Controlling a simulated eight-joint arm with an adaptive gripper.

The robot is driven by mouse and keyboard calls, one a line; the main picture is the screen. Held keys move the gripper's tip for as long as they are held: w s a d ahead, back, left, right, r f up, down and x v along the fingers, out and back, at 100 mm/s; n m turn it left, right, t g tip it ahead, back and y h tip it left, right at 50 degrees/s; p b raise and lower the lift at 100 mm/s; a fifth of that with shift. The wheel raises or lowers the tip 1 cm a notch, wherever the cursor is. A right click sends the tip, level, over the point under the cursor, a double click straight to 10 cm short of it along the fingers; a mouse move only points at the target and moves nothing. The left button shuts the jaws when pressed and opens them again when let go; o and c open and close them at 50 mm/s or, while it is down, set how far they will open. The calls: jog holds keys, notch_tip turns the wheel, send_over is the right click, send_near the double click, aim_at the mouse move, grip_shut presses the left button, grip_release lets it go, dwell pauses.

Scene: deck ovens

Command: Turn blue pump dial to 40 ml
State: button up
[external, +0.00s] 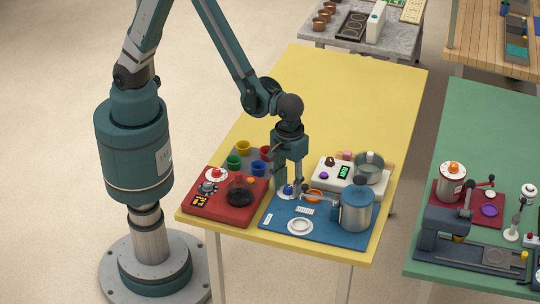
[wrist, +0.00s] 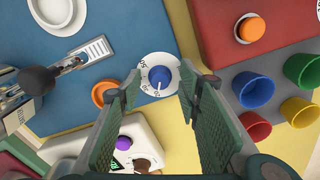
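The blue pump dial (wrist: 160,76) is a round blue knob on a white disc with dark numbers around it, seen from above in the wrist view. A short white mark on the knob points toward the bottom of the picture; the number beside it is too small to read surely. In the external view the dial (external: 287,190) sits on the blue mat's (external: 272,225) back left part, partly hidden by my fingers. My gripper (wrist: 160,83) is open, its two green fingers apart on either side of the dial in the picture. I cannot tell whether either touches the knob.
A steel pot (external: 356,210) with a dark knob and an orange ring (external: 314,195) are close on the right. A red station (external: 215,202) with a dark pot stands left, near several coloured cups (wrist: 253,90). A white scale (external: 335,175) is behind. The yellow table's far part is clear.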

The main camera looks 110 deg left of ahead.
jog(key=c, duration=0.8)
jog(key=shift+m, duration=0.4)
jog(key=m+b, duration=0.1)
jog(key=m, duration=0.2)
jog(key=shift+f+b, duration=0.1)
jog(key=shift+b, duration=0.2)
jog(key=m+b, duration=0.1)
jog(key=m, duration=0.3)
jog(key=shift+m, duration=0.3)
jog(key=m+b, duration=0.1)
jog(key=m, duration=0.2)
jog(key=shift+m, duration=0.3)
jog(key=shift+m+b, duration=0.35)
jog(key=shift+m, duration=1.65)
jog(key=o, duration=0.9)
